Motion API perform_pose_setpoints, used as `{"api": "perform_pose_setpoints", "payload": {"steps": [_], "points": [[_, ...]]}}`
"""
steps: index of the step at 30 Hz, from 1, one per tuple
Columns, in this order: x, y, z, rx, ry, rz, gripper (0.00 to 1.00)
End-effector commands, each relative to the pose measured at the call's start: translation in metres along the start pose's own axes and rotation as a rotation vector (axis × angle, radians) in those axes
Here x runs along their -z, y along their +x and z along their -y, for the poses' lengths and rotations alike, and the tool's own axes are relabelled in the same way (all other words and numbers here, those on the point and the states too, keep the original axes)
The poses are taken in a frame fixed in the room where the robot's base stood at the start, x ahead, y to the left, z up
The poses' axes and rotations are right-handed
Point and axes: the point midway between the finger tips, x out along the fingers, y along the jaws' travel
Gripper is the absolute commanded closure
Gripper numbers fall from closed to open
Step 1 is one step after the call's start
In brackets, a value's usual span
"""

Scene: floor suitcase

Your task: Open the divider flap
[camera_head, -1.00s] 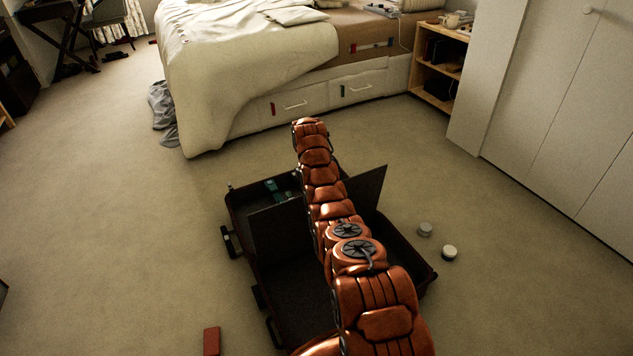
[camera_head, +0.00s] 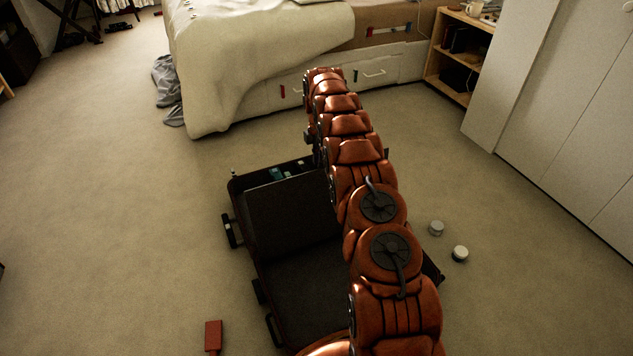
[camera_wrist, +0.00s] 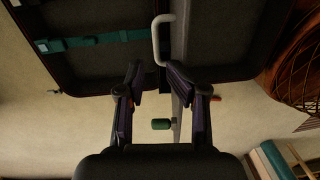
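The open black suitcase (camera_head: 262,262) lies on the carpet in the head view. A dark panel (camera_head: 288,212), which looks like the divider flap, stands tilted across it, with its right part hidden behind my arm. In the wrist view, dark suitcase sections (camera_wrist: 95,72) show on both sides of a grey strip with a pale bent handle (camera_wrist: 158,40); I cannot tell whether this strip is the flap's edge. My gripper (camera_wrist: 156,78) has its fingers apart, with nothing held between them, just below the handle in the picture. The head view hides the gripper behind my arm.
A teal strap (camera_wrist: 95,41) crosses one suitcase section. A green cylinder (camera_wrist: 160,124) shows between the fingers. Two small round jars (camera_head: 436,228) (camera_head: 460,253) stand right of the suitcase, and a red block (camera_head: 213,335) lies front left. The bed (camera_head: 235,75) is behind; carpet is clear at left.

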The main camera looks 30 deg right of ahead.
Motion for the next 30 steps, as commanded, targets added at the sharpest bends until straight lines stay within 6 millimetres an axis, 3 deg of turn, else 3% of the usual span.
{"api": "perform_pose_setpoints", "payload": {"steps": [1,8,30], "points": [[0.000,-0.010,0.007,0.008,0.002,0.000,0.65],[0.001,-0.023,0.018,0.038,0.006,-0.001,0.65],[0.003,-0.023,0.018,0.045,0.004,0.000,0.65]]}}
